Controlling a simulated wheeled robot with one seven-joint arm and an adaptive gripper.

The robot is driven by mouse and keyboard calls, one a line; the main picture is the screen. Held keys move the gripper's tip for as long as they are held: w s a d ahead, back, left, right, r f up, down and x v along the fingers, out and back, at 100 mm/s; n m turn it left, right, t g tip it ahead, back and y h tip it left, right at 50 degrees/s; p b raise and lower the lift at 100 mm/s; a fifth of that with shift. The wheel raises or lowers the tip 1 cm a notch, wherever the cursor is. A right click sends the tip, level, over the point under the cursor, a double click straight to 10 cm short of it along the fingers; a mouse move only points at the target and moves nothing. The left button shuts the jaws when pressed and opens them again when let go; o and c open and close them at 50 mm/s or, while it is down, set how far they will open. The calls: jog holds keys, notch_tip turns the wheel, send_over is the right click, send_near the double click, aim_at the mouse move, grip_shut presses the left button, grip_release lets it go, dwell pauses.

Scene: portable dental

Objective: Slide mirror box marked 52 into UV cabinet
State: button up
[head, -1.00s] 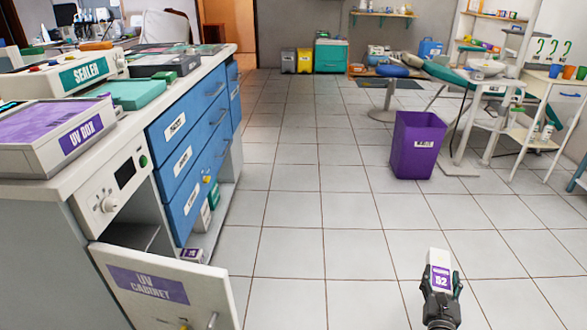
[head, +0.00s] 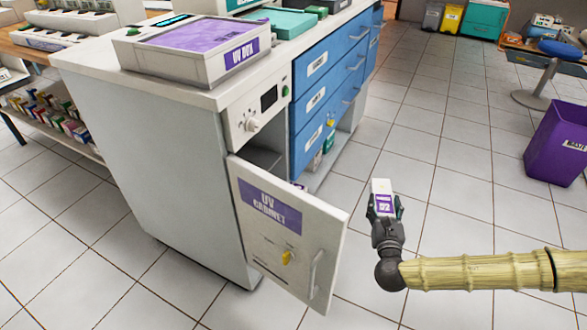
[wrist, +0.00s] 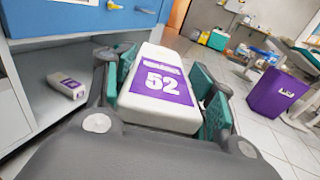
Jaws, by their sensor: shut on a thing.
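My gripper (head: 384,207) is shut on the mirror box marked 52 (head: 381,186), a white box with a purple label. The wrist view shows the box (wrist: 150,112) between the green finger pads, label facing up. The UV cabinet (head: 262,158) is under the counter's near end. Its white door (head: 275,225), labelled UV CABINET, stands swung open, with a yellow key and a handle on it. The door hides most of the opening. My gripper is to the right of the door, apart from it, over the floor.
A similar white box with a purple label (wrist: 66,86) lies on a low shelf in the wrist view. Blue drawers (head: 335,75) line the counter beyond the cabinet. A purple bin (head: 558,142) stands at right. The tiled floor between is clear.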

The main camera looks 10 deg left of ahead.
jog(key=s+a+r+n+g+y+p, duration=0.1)
jog(key=a+r+n+g+y+p, duration=0.9)
jog(key=a+y, duration=0.6)
notch_tip(320, 180, up, 4)
jog(key=a+n+g, duration=0.2)
jog(key=a+n, duration=0.1)
jog(key=n, duration=0.1)
jog(key=shift+s+f+y, duration=0.2)
jog(key=shift+s+y, duration=0.1)
jog(key=shift+s, duration=0.1)
jog(key=shift+f+b+x, duration=0.15)
jog(key=shift+b+x, duration=1.05)
jog(key=shift+x, duration=1.7)
jog(key=shift+f+b+x, duration=0.15)
jog(key=shift+b+x, duration=1)
jog(key=shift+x, duration=1.75)
jog(key=shift+f+b+x, duration=0.15)
jog(key=shift+b+x, duration=1.05)
jog(key=shift+x, duration=1.7)
jog(key=shift+f+b+x, duration=0.2)
jog(key=shift+b+x, duration=0.45)
jog(key=shift+x, duration=0.4)
jog(key=shift+f+b+x, duration=0.15)
jog(key=shift+b+x, duration=0.5)
jog(key=shift+x, duration=0.45)
jog(key=shift+f+b+x, duration=0.2)
jog(key=shift+b+x, duration=0.45)
jog(key=shift+x, duration=0.4)
jog(key=shift+f, duration=0.3)
